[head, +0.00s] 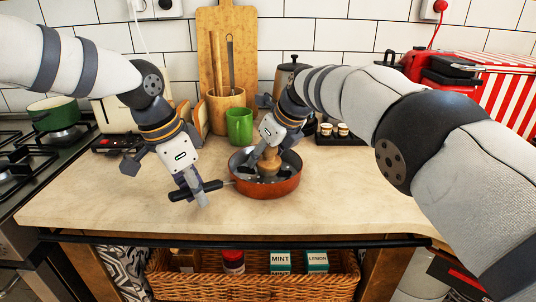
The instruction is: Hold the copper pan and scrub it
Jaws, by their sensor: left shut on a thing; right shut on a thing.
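The copper pan (268,189) sits on the counter in the middle of the head view, its dark handle (209,186) pointing left. My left gripper (197,193) is shut on the handle. My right gripper (266,163) reaches down into the pan and is shut on a brown wooden scrubber (269,166). The scrubber's lower end is inside the pan. Whether it touches the pan's floor is hard to tell.
A green mug (239,126) and a wooden utensil holder (226,106) stand behind the pan. Small jars (335,130) stand behind my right arm. A stove with a green pot (54,113) is at left. The counter's front (130,213) is clear.

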